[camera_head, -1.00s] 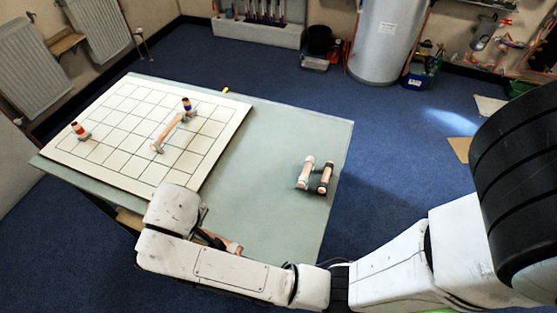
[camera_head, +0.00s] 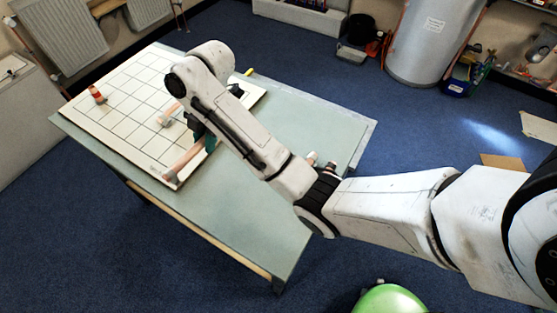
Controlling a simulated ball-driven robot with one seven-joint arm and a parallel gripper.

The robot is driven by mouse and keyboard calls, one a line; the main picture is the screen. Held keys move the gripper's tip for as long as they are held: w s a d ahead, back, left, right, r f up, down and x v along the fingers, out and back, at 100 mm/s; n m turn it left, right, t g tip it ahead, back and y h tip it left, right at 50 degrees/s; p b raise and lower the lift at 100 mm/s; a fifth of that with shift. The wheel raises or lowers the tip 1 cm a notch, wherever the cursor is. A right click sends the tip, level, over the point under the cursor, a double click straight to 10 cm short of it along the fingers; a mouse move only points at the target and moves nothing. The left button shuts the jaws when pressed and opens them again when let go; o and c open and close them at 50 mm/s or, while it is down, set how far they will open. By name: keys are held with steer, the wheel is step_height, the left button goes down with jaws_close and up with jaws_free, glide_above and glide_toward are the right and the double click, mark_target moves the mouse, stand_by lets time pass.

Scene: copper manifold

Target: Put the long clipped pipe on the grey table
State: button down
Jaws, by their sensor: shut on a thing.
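My gripper (camera_head: 204,136) is shut on a copper pipe (camera_head: 187,160) with a pale clip at its near end. The pipe slants down to the left over the near right part of the white gridded board, close to the grey table (camera_head: 235,215). Its far end is hidden by my gripper and arm. I cannot tell whether it touches the board. Another copper piece with a pale end (camera_head: 165,118) lies on the board, mostly hidden behind my arm.
The white gridded board (camera_head: 125,105) covers the table's left part. Pipe ends (camera_head: 312,158) show behind my arm on the table's right. The table's near part is clear.

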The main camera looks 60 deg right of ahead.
steer(key=shift+d, duration=0.35)
steer(key=s+d+f, duration=0.1)
steer(key=d+f, duration=0.1)
steer(key=d, duration=0.2)
steer(key=s+d+f, duration=0.1)
steer(key=d+f, duration=0.2)
steer(key=s+d+f, duration=0.2)
steer(key=d+f, duration=0.1)
steer(key=d, duration=0.1)
steer(key=shift+s+d, duration=0.1)
steer(key=shift+d, duration=0.2)
steer(key=shift+s+d+f, duration=0.1)
steer(key=shift+d+f, duration=0.25)
steer(key=shift+f, duration=0.2)
steer(key=shift+s+d+f+p, duration=0.15)
steer(key=shift+f+p, duration=0.1)
steer(key=shift+f, duration=0.65)
steer(key=shift+w+d+f+p, duration=0.1)
steer(key=shift+f+p, duration=0.15)
steer(key=shift+f, duration=0.65)
steer(key=shift+f, duration=0.15)
steer(key=c, duration=0.9)
jaws_free()
